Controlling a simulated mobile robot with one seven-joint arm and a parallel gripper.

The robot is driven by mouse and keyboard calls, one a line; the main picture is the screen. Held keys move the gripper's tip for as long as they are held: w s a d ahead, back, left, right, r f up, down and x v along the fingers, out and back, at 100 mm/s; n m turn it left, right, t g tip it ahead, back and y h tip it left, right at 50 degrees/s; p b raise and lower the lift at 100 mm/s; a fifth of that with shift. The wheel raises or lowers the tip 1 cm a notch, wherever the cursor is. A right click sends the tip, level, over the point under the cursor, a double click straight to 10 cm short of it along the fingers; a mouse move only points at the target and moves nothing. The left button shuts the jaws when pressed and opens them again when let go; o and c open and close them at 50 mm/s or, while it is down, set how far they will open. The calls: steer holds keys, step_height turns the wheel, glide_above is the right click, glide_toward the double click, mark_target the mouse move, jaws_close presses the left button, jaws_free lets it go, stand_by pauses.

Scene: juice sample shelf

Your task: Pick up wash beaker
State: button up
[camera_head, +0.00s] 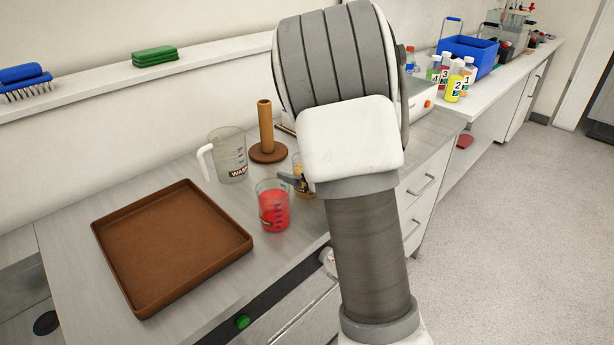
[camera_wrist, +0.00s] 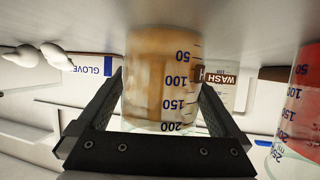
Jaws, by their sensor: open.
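The wash beaker (camera_head: 229,160) is a clear jug with a white handle and a brown WASH label. It stands upright on the bench behind the tray's right corner. In the wrist view its label (camera_wrist: 222,79) shows behind the right finger. My gripper (camera_wrist: 162,90) is open, its fingers on either side of a different beaker (camera_wrist: 160,75) with pale amber-brown contents and a blue scale. Contact with that beaker cannot be told. In the head view my arm partly hides this beaker (camera_head: 304,186). A beaker of red liquid (camera_head: 273,208) stands left of it and shows in the wrist view (camera_wrist: 304,110).
A brown tray (camera_head: 105,225) fills the bench's left front. A brown post on a round base (camera_head: 265,130) stands right of the wash beaker. Numbered bottles (camera_head: 455,86) and a blue crate (camera_head: 470,50) are at the far right.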

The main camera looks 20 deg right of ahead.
steer(key=c, duration=1.4)
